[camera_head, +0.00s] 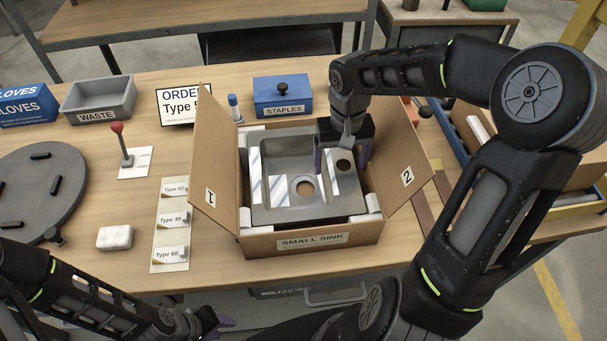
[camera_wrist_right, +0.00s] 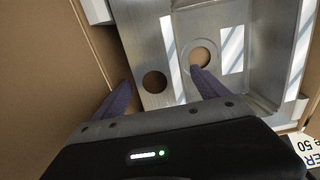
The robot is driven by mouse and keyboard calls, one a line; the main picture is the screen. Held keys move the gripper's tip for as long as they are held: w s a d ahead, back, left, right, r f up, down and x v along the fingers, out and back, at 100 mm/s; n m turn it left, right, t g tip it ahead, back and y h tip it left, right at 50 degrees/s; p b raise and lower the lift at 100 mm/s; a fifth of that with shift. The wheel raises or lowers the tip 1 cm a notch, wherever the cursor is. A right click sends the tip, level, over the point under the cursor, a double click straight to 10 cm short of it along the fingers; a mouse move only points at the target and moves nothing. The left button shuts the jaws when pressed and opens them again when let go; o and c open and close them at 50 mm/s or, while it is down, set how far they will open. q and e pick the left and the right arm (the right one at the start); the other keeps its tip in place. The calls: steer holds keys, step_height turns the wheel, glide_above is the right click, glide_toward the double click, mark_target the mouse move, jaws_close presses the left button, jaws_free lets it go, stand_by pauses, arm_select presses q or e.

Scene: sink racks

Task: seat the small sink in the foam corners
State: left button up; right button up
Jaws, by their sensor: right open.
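The small grey steel sink (camera_head: 312,213) lies basin-up inside the open cardboard box (camera_head: 270,245) labelled "SMALL SINK". White foam corners show at the box's front right (camera_head: 372,203) and front left (camera_head: 245,217), close to the sink's rim. Whether the rim sits fully down in them I cannot tell. My right gripper (camera_head: 342,160) is open over the sink's right back part, beside the small tap hole. In the right wrist view its purple fingers (camera_wrist_right: 163,92) are spread over the sink deck (camera_wrist_right: 180,60), with nothing between them. My left gripper (camera_head: 218,322) is low at the table's front edge; its jaws are unclear.
Box flaps "1" (camera_head: 213,165) and "2" (camera_head: 405,170) stand open at the sides. To the left are a label card (camera_head: 171,238), a white block (camera_head: 115,238), a red-knobbed lever (camera_head: 122,145) and a round grey turntable (camera_head: 40,190). A blue staples box (camera_head: 283,97) stands behind.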

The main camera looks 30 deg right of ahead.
steer(key=shift+c, duration=0.5)
steer(key=shift+r, duration=0.1)
jaws_close()
stand_by(0.6)
